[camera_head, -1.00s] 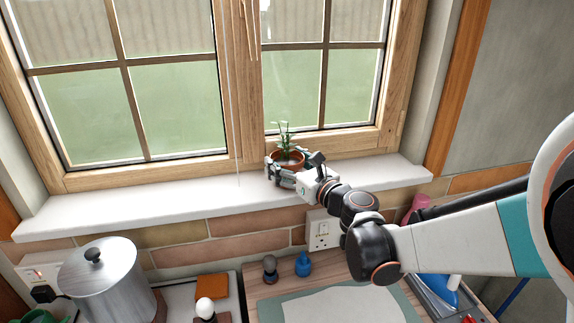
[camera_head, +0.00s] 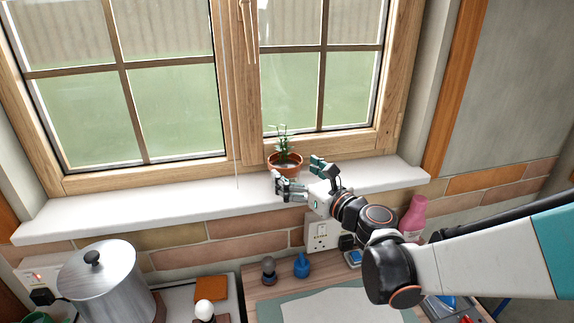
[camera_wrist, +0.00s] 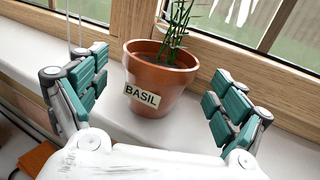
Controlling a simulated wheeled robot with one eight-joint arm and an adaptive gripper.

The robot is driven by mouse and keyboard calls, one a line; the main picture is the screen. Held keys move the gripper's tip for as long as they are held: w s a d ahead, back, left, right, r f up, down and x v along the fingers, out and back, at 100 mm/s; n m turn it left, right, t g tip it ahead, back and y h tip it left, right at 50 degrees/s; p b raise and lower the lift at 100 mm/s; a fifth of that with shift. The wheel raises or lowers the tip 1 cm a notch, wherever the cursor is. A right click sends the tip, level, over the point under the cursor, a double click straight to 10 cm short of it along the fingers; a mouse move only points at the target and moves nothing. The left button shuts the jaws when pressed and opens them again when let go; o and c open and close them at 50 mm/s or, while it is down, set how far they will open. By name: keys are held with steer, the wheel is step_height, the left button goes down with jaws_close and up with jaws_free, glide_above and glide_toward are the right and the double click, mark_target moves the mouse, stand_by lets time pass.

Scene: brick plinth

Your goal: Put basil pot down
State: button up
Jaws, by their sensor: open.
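The basil pot (camera_head: 285,165) is a terracotta pot with a green plant, standing upright on the white windowsill (camera_head: 130,208) near the window frame. The wrist view shows the pot (camera_wrist: 160,80) with its "BASIL" label facing me. My gripper (camera_head: 298,175) is open, in front of the pot on the room side. In the wrist view its teal-padded fingers (camera_wrist: 160,92) are spread wide to the left and right, with visible gaps to the pot. Nothing is held.
The wooden window frame (camera_head: 245,120) rises close behind the pot. Below the sill are a socket (camera_head: 322,234), a metal pot (camera_head: 103,285), a pink bottle (camera_head: 413,218) and a blue item (camera_head: 302,265) on the worktop. The sill is clear to the left.

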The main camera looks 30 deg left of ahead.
steer(key=v, duration=0.7)
steer(key=shift+d+p, duration=0.15)
steer(key=shift+p, duration=0.15)
steer(key=shift+f, duration=0.1)
